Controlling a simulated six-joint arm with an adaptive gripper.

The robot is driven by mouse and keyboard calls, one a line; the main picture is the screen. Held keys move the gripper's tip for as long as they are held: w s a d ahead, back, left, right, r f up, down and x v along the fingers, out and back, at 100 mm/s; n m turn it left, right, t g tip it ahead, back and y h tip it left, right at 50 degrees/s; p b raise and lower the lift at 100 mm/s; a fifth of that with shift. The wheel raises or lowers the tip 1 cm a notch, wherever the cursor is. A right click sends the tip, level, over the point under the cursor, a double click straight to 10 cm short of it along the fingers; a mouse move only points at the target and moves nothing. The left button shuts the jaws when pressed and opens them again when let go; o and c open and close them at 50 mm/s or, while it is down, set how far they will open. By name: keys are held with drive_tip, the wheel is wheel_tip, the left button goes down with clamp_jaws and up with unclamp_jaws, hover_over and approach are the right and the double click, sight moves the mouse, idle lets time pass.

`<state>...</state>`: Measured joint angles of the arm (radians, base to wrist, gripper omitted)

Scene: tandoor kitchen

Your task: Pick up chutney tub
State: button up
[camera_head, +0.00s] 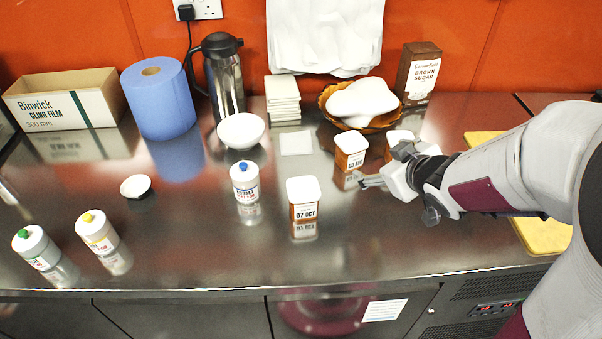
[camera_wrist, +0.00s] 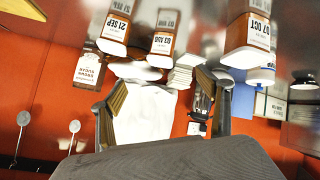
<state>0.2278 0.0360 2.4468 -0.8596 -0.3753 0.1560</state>
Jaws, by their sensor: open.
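Three orange-brown tubs with white lids stand upright on the steel counter; I cannot tell which holds chutney. One is labelled 07 OCT (camera_head: 304,202), one 03 AUG (camera_head: 350,152), and one stands partly hidden behind my gripper (camera_head: 398,137). In the wrist view, upside down, the tubs read 21 SEP (camera_wrist: 114,30), 03 AUG (camera_wrist: 164,38) and 07 OCT (camera_wrist: 250,32). My gripper (camera_head: 378,174) is low over the counter, right of the 07 OCT tub and in front of the other two. Its fingers (camera_wrist: 160,84) are apart with no tub between them.
Squeeze bottles with blue (camera_head: 244,182), yellow (camera_head: 97,232) and green (camera_head: 36,248) caps stand left. A white bowl (camera_head: 240,131), flask (camera_head: 223,80), basket (camera_head: 378,124) and brown sugar box (camera_head: 418,72) stand behind. A yellow board (camera_head: 542,235) lies right. The front centre counter is clear.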

sight(320, 196)
drive_tip(key=a+f+n+y, duration=0.1)
drive_tip(key=a+f+y, duration=0.1)
drive_tip(key=a, duration=0.1)
drive_tip(key=s+a+f+n+g+y, duration=0.1)
drive_tip(key=a+f+y, duration=0.2)
drive_tip(key=a, duration=0.1)
drive_tip(key=s+a+f+n+g+y, duration=0.1)
drive_tip(key=a+f+y, duration=0.2)
drive_tip(key=shift+a+f+n, duration=0.15)
drive_tip(key=shift+a+n, duration=0.05)
drive_tip(key=shift+n, duration=0.1)
drive_tip(key=shift+s+a+f+y, duration=0.1)
drive_tip(key=shift+s+a+y, duration=0.35)
drive_tip(key=shift+y, duration=0.15)
drive_tip(key=shift+x, duration=1.35)
drive_tip(key=shift+a, duration=0.1)
drive_tip(key=shift+x, duration=2.5)
drive_tip(key=shift+f, duration=0.1)
drive_tip(key=c, duration=1.5)
